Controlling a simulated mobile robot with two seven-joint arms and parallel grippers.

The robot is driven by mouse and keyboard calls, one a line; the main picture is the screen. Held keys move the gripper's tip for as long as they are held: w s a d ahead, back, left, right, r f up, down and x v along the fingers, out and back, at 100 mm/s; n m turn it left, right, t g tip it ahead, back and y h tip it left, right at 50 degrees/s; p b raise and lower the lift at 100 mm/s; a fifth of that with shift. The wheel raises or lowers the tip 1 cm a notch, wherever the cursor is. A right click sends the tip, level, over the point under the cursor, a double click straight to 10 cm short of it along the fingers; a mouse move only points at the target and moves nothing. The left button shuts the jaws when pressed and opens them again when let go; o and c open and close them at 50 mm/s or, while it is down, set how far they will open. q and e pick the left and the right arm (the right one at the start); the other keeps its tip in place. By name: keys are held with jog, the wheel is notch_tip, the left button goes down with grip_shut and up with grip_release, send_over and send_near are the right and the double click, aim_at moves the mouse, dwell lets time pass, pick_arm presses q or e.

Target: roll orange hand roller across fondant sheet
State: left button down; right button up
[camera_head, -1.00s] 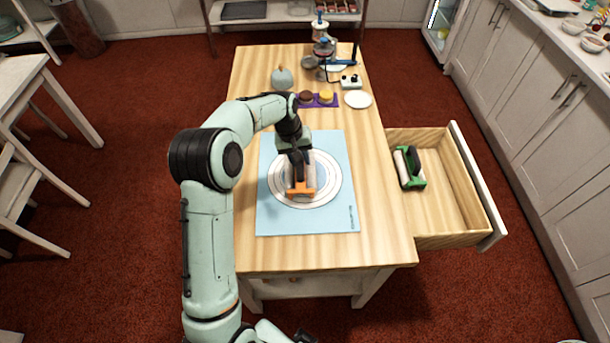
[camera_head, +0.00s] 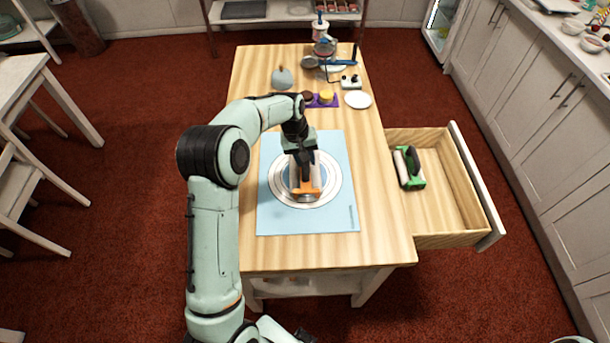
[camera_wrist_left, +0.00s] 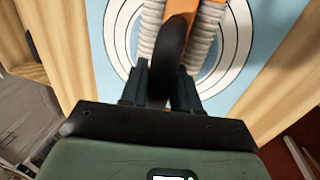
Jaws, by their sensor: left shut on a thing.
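The orange hand roller (camera_head: 308,189) is over the blue mat (camera_head: 275,221), within its printed white circles, in the head view. My left gripper (camera_head: 304,163) is shut on the roller's dark handle from above. In the left wrist view, the black handle (camera_wrist_left: 172,50) sits between the fingers of my left gripper (camera_wrist_left: 162,88), with the orange frame and ribbed pale roller (camera_wrist_left: 204,45) beyond. I cannot tell for sure whether the roller touches the surface below. A pale disc under the roller is mostly hidden, so the fondant sheet is hard to make out. My right gripper is not in view.
An open drawer (camera_head: 437,222) at the right of the wooden table (camera_head: 385,235) holds a green hand roller (camera_head: 410,168). A purple tray (camera_head: 322,100), a white plate (camera_head: 358,99) and a grey-blue dome (camera_head: 282,78) stand behind the mat. The mat's front part is clear.

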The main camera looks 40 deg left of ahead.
pick_arm(q)
jog(key=shift+w+d+f, duration=0.25)
jog(key=shift+w+d, duration=0.1)
jog(key=shift+d, duration=0.3)
jog(key=shift+s+a, duration=0.55)
jog(key=shift+a, duration=0.15)
jog(key=shift+s+a+f, duration=0.1)
jog(key=shift+s+a, duration=0.35)
jog(key=shift+a, duration=0.15)
jog(key=shift+w+d, duration=0.1)
